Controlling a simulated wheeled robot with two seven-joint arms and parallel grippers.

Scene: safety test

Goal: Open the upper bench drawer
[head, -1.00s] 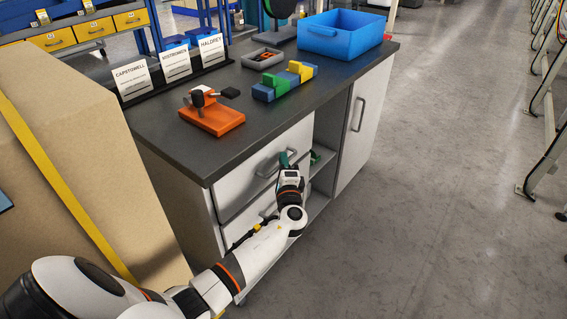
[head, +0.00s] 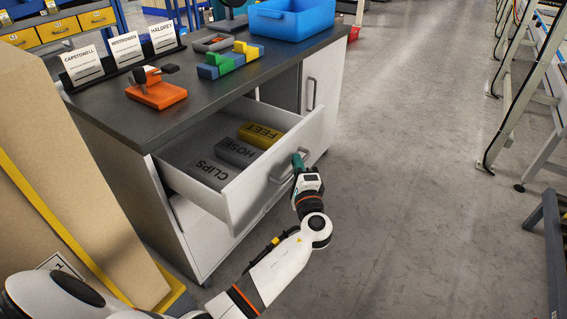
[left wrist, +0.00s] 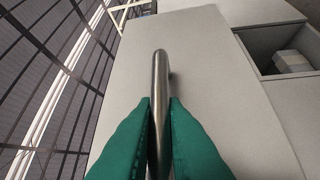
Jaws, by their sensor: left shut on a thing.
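The upper bench drawer (head: 246,192) is pulled well out from the bench in the head view. Inside lie boxes marked CLIPS (head: 208,170), HOSE (head: 237,151) and FEET (head: 259,136). My left gripper (head: 298,163) is shut on the drawer's metal bar handle (head: 284,181), near the handle's right end. In the left wrist view the green fingers (left wrist: 158,135) stand on both sides of the handle bar (left wrist: 160,75), in front of the pale drawer front (left wrist: 200,60). My right gripper is not in view.
On the dark bench top (head: 190,105) stand an orange fixture (head: 157,95), a row of coloured blocks (head: 230,60), a blue bin (head: 292,20) and label cards. A large cardboard box (head: 60,170) stands at the left. Grey floor at the right is clear up to the metal frames.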

